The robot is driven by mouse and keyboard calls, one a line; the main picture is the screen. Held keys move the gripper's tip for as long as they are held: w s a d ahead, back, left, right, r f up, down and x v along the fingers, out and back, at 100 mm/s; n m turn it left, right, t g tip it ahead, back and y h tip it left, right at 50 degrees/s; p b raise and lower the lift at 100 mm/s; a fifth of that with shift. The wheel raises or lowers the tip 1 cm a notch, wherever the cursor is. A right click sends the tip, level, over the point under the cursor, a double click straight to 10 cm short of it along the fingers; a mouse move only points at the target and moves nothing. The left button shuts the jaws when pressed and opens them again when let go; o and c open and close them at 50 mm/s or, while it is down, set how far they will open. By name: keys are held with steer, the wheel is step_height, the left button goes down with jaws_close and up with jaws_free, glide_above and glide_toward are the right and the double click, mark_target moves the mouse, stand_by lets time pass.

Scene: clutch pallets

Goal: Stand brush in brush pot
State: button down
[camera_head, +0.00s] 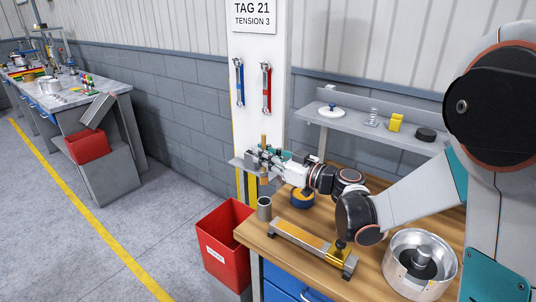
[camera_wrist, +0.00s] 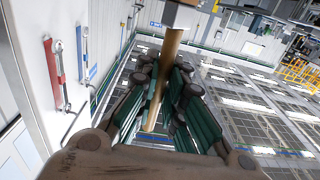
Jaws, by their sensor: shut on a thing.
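My gripper (camera_head: 264,161) is shut on the brush (camera_head: 264,140) at the left end of the bench. The brush is roughly upright, its tan handle above the fingers and a short brownish part (camera_head: 264,181) below them. In the wrist view the wooden handle (camera_wrist: 167,75) runs between the green-padded fingers (camera_wrist: 155,110). The brush pot (camera_head: 264,209), a small grey cylinder, stands at the bench's left edge, below the held brush and apart from it. The inside of the pot is hard to see.
A blue and yellow ring (camera_head: 302,199) sits right of the pot. A fixture with a yellow bar (camera_head: 303,240) lies in front, and a silver housing (camera_head: 400,281) stands at right. A red bin (camera_head: 225,241) is beside the wooden bench (camera_head: 372,275). A shelf (camera_head: 380,129) runs behind.

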mark_target(266, 178)
steer(key=shift+f+b, duration=2.7)
steer(key=shift+f, duration=1.15)
steer(key=shift+f+b, duration=0.35)
steer(key=shift+f, duration=1.05)
steer(key=c, duration=1.6)
jaws_free()
steer(key=v, duration=0.7)
steer(key=shift+s+d, duration=0.2)
